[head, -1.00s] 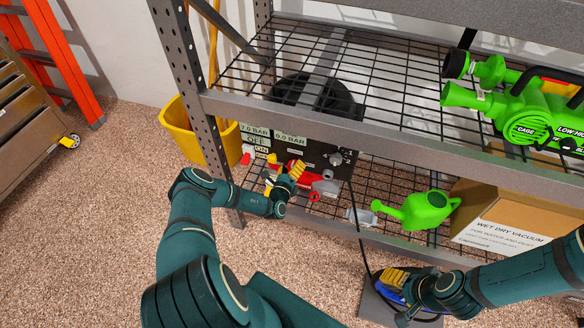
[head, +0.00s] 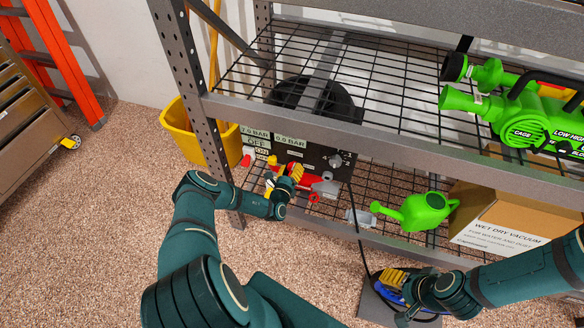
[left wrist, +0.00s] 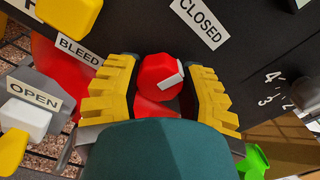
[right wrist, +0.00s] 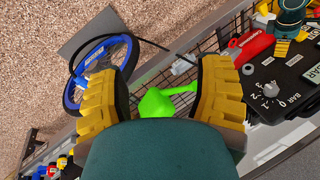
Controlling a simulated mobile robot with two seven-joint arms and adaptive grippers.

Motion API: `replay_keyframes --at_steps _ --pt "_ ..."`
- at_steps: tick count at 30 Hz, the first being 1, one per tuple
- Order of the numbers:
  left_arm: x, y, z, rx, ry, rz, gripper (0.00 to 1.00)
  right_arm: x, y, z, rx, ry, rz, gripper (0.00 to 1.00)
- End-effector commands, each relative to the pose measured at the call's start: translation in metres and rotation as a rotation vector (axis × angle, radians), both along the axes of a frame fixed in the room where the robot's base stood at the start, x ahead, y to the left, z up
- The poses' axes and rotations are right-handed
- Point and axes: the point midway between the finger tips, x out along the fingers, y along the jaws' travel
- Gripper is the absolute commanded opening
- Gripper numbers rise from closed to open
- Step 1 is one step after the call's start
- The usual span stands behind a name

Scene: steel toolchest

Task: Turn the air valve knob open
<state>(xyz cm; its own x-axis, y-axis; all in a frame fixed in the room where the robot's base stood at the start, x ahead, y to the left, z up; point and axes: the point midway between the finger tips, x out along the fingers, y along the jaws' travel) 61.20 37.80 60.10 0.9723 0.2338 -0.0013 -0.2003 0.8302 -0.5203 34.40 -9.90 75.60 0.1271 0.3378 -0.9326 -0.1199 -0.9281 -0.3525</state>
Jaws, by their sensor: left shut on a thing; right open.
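The red valve knob (left wrist: 158,76) with a white mark on its right side sits between the yellow fingers of my left gripper (left wrist: 161,84), which is shut on it. A "CLOSED" label (left wrist: 199,20) is above right of it, and "BLEED" (left wrist: 78,51) and "OPEN" (left wrist: 33,98) labels are at left. In the head view, my left gripper (head: 283,180) is at the black control panel (head: 318,153) and hides the knob. Two readouts (head: 272,136) top the panel. My right gripper (head: 398,281) is open and low at the right, by a blue ring-shaped thing (right wrist: 70,95).
The panel stands on the lower wire shelf, under a steel shelf beam (head: 300,118). A green watering can (head: 424,210) and a cardboard vacuum box (head: 500,240) are to its right. A yellow bucket (head: 185,130) stands left, behind the shelf post.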

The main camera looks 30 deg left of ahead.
Motion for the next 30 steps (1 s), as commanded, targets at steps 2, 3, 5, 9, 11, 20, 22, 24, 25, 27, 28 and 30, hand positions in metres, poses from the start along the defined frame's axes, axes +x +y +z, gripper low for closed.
replay_keyframes --at_steps 2,3,5,9,11,20,22,24,25,27,28,30 --pt "0.001 0.001 0.004 0.069 0.013 0.002 0.06 -0.001 0.0 0.007 0.0 0.002 0.001 0.66" --pt "0.001 0.001 0.004 0.106 0.022 0.002 0.06 -0.001 0.0 0.009 0.0 0.001 -0.001 0.66" --pt "0.001 0.001 0.004 0.162 0.035 0.002 0.06 0.001 0.0 0.012 0.0 -0.001 -0.003 0.66" --pt "0.001 0.0 0.004 0.293 0.066 0.002 0.06 0.003 -0.001 0.019 -0.002 -0.007 -0.006 0.66" --pt "0.001 0.0 0.004 0.348 0.079 0.001 0.06 0.004 -0.001 0.021 -0.002 -0.009 -0.008 0.66" --pt "0.002 0.0 0.004 0.625 0.145 0.002 0.06 0.008 -0.002 0.035 -0.005 -0.019 -0.016 0.66" --pt "0.002 -0.001 0.004 0.69 0.161 0.002 0.06 0.01 -0.002 0.038 -0.005 -0.022 -0.018 0.66" --pt "0.002 0.0 0.004 0.754 0.176 0.003 0.06 0.011 -0.002 0.041 -0.005 -0.024 -0.02 0.66" --pt "0.002 -0.001 0.004 0.782 0.183 0.003 0.06 0.011 -0.002 0.042 -0.005 -0.025 -0.02 0.66" --pt "0.002 0.0 0.004 0.847 0.199 0.003 0.06 0.012 -0.002 0.045 -0.007 -0.027 -0.023 0.66" --pt "0.002 -0.001 0.004 0.874 0.205 0.003 0.06 0.013 -0.002 0.046 -0.007 -0.028 -0.023 0.66" --pt "0.002 -0.001 0.004 0.935 0.22 0.003 0.06 0.014 -0.002 0.049 -0.007 -0.03 -0.025 0.66"
